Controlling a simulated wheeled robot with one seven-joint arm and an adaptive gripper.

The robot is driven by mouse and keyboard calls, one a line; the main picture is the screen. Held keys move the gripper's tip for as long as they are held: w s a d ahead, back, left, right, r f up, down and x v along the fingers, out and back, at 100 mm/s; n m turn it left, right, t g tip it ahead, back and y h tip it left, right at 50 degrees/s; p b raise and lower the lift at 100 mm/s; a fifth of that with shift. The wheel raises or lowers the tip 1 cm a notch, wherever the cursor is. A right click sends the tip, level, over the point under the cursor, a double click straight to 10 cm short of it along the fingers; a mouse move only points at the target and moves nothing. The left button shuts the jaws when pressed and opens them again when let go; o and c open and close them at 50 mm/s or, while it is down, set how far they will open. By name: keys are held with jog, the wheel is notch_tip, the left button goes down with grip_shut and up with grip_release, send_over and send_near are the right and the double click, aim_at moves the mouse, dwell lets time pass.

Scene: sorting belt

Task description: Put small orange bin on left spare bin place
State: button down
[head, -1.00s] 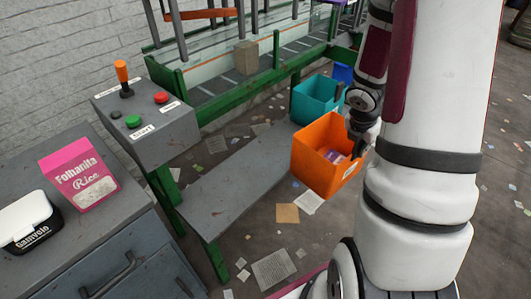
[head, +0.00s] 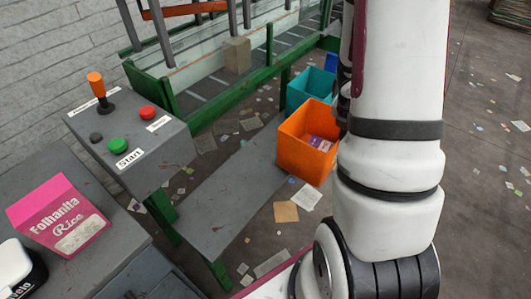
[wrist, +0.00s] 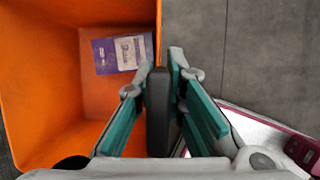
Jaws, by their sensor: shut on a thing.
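The small orange bin (head: 295,152) is right of the middle in the head view, at the right end of a low grey bench (head: 222,200). I cannot tell whether it hangs or touches the bench. A purple packet (head: 320,143) lies inside it. In the wrist view the bin (wrist: 40,95) fills the left side, with the packet (wrist: 122,53) in its far right corner. My gripper (wrist: 162,75) is shut on a dark grip piece at the bin's right wall. In the head view my arm hides most of the gripper. The bare bench stretches left of the bin.
A teal bin (head: 305,88) stands just behind the orange bin, with a blue bin (head: 331,62) beyond. A control box (head: 135,140) with buttons and a lever stands left of the bench.

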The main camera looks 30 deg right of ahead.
aim_at(294, 154)
jog(key=w+a+p, duration=0.1)
jog(key=w+a, duration=0.2)
jog(key=w, duration=0.1)
jog(key=w+a+f+p, duration=0.1)
jog(key=w+a, duration=0.3)
jog(key=w+a+f+p, duration=0.1)
jog(key=w+a, duration=0.2)
jog(key=a, duration=0.1)
jog(key=shift+w, duration=0.4)
jog(key=shift+f+b, duration=0.95)
jog(key=shift+f, duration=0.55)
jog(key=c, duration=1.7)
grip_release()
jog(key=shift+f, duration=0.1)
jog(key=shift+o, duration=0.2)
